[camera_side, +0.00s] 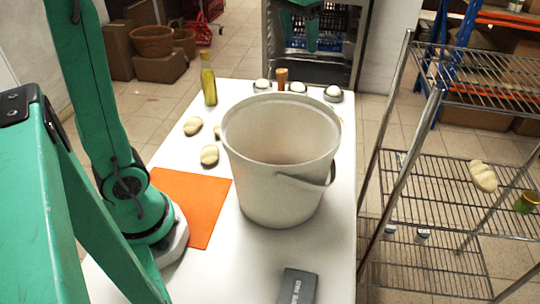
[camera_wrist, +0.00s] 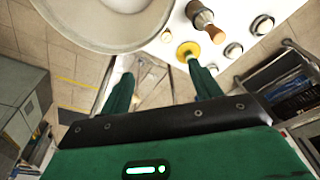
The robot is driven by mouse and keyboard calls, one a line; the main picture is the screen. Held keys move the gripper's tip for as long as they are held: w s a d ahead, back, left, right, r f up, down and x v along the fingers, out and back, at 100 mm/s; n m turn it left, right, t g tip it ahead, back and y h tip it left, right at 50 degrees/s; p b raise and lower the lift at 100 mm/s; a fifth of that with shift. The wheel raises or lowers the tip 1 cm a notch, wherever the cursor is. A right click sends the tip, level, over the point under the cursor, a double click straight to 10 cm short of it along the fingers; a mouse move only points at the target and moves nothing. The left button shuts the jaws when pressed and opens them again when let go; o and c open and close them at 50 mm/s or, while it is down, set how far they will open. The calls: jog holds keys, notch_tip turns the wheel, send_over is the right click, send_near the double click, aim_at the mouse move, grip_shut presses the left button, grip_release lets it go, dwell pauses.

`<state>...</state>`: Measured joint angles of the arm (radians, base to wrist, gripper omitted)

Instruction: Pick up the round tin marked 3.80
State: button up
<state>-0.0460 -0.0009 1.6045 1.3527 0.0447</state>
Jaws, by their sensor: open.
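Several round tins with pale tops stand along the far end of the white table. In the side view I see a left one (camera_side: 262,85), a middle one (camera_side: 298,88) and a right one (camera_side: 333,93). In the wrist view, round tins show at upper right (camera_wrist: 262,25) and below it (camera_wrist: 233,50). No marking is readable, so I cannot tell which is 3.80.
A large pale bucket (camera_side: 275,160) stands mid-table. A wooden-topped mill (camera_side: 282,77) stands between tins. A yellow round thing (camera_wrist: 187,49) is near the right finger.

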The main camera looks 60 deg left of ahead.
jog(key=shift+w+a+f+g, duration=1.05)
jog(key=shift+w+f, duration=1.55)
jog(key=shift+w, duration=2.9)
notch_tip(320, 180, down, 21)
jog(key=shift+s+d+f, duration=0.1)
jog(key=shift+f, duration=1.45)
jog(key=shift+f, duration=0.15)
jog(key=shift+d+f, duration=0.15)
jog(key=shift+f, duration=2.3)
jog(key=shift+c, duration=0.4)
jog(key=c, duration=1)
